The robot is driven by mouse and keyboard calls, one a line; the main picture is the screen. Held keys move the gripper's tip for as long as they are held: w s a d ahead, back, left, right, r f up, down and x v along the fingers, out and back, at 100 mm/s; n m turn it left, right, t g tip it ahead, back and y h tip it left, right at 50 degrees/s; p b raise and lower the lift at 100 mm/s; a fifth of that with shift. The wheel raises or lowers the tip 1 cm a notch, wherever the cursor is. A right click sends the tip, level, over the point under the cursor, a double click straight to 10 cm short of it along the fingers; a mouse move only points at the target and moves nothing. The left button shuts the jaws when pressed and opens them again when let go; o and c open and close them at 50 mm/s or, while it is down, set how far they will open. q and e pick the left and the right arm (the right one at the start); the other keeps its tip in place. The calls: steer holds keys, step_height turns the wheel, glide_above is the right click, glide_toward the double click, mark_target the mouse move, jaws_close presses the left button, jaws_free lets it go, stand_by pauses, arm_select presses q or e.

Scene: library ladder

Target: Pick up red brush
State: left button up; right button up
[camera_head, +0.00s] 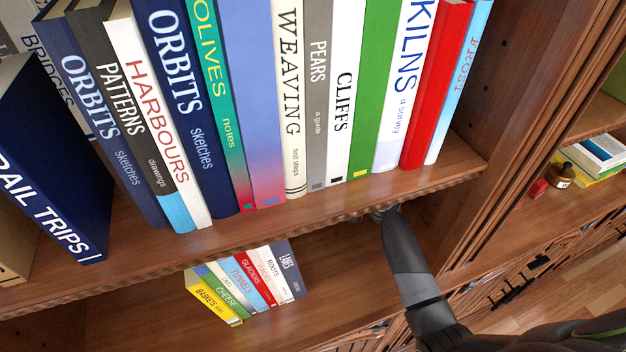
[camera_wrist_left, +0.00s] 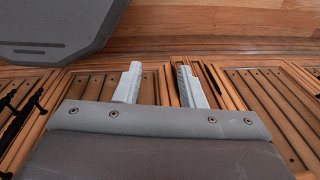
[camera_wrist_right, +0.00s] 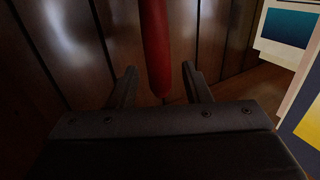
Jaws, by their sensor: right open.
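In the right wrist view a long red handle, taken to be the red brush (camera_wrist_right: 155,45), hangs down from the top of the picture. Its rounded end lies between the open fingers of my right gripper (camera_wrist_right: 159,82), with gaps on both sides. The rest of the brush is out of view. In the head view my right arm reaches into the lower shelf, and its gripper (camera_head: 385,213) is mostly hidden under the upper shelf board; the brush is not visible there. My left gripper (camera_wrist_left: 158,82) is open and empty before wooden cabinet doors.
Large upright books (camera_head: 365,90) fill the upper shelf. Several small books (camera_head: 245,285) stand in the lower shelf, left of my right arm. A shelf divider (camera_head: 500,150) is close on its right. A dark bottle (camera_head: 560,175) stands in the right bay.

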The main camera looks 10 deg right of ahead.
steer(key=shift+w+a, duration=0.2)
steer(key=shift+w, duration=0.05)
jaws_close()
stand_by(0.3)
